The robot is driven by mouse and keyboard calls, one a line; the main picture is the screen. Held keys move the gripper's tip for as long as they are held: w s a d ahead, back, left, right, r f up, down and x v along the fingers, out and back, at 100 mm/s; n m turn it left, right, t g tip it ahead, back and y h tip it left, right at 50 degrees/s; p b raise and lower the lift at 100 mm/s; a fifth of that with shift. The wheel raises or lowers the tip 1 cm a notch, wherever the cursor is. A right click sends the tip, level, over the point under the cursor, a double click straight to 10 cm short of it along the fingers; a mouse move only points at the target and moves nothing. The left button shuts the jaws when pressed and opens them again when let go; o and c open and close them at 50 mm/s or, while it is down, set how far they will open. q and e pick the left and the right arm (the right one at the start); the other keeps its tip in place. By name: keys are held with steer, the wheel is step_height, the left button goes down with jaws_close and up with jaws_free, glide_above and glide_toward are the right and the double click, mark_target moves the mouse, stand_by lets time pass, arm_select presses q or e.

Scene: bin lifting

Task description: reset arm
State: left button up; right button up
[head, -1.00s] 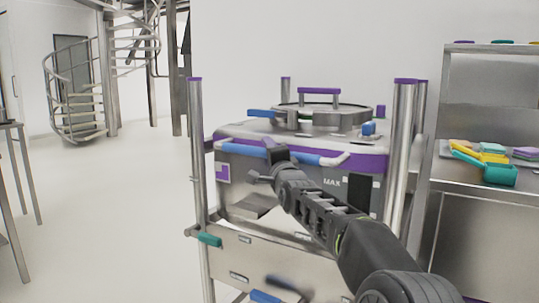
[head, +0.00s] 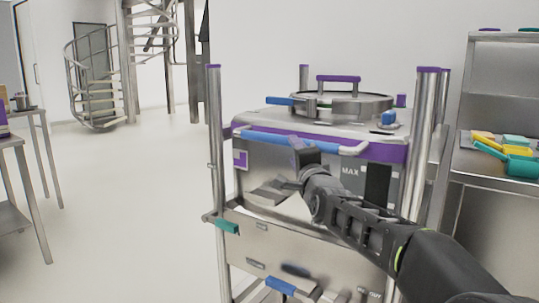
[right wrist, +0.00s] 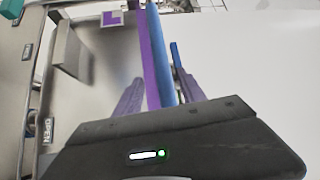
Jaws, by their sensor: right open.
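My right gripper (head: 304,150) is in front of the steel bin's lidded vessel (head: 345,165), just at its blue front handle bar (head: 268,139). In the right wrist view, the open purple fingers (right wrist: 157,88) stand on either side of the line of the blue and purple bar (right wrist: 160,60). The fingers are apart; I cannot tell whether the bar lies fully between them or whether they touch it. My left gripper is not in view.
The vessel sits in a post frame (head: 425,140) with a lower steel panel (head: 310,258). A steel shelf (head: 490,165) with coloured scoops stands at right. A table (head: 12,140) is at far left. The floor (head: 130,200) between is clear.

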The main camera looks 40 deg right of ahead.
stand_by(0.3)
